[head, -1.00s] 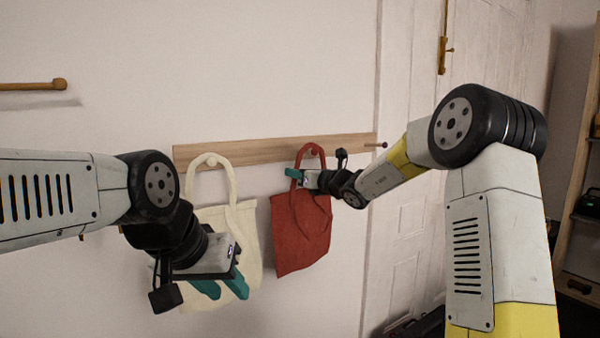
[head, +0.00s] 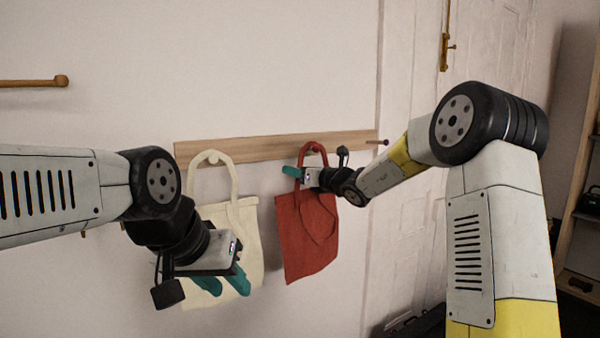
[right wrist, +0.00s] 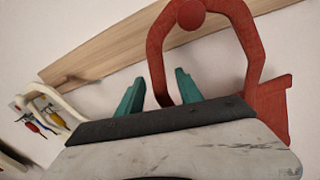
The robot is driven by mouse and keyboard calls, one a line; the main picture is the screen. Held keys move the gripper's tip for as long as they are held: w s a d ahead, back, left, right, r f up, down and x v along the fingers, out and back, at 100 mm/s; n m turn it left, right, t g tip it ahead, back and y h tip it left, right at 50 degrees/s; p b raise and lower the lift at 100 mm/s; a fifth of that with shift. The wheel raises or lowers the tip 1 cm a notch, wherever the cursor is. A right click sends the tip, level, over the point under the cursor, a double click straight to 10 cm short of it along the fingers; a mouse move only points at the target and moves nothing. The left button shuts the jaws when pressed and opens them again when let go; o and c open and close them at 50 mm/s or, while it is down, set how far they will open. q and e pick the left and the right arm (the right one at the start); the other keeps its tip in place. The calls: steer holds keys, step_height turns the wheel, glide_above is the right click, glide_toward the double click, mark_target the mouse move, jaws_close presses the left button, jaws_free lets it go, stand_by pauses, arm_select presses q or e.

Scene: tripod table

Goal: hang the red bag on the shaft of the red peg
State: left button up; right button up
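The red bag (head: 304,240) hangs at the wooden rail with its handle loop up at the red peg (right wrist: 190,14). In the right wrist view, the peg's round knob is in front of the top of the red handle (right wrist: 242,25), whose strap passes behind it. The peg's shaft is hidden. My right gripper (head: 292,172) is at the handle's left strand; in the right wrist view its teal fingers (right wrist: 158,92) stand apart, with that strand between them and gaps showing. My left gripper (head: 226,284) is open and empty, in front of the cream bag.
A cream bag (head: 248,240) hangs on a peg at the left of the wooden rail (head: 260,149). A dark-tipped peg (head: 384,142) sticks out at the rail's right end. Tools with coloured handles (right wrist: 35,127) show in the right wrist view. A door (head: 412,235) is to the right.

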steer(key=v, duration=0.7)
steer(key=s+f+n+g+h, duration=0.2)
steer(key=s+n+g, duration=0.5)
steer(key=s+n, duration=1.4)
steer(key=s+d+f+n+h, duration=0.3)
steer(key=s+d+n+h, duration=0.1)
steer(key=s+d, duration=0.3)
steer(key=s+d+f+n+h, duration=0.3)
steer(key=s+d, duration=0.4)
steer(key=s, duration=0.3)
steer(key=shift+s+d+f+n+h, duration=0.2)
steer(key=shift+d+f+n+h, duration=0.25)
steer(key=shift+n, duration=0.65)
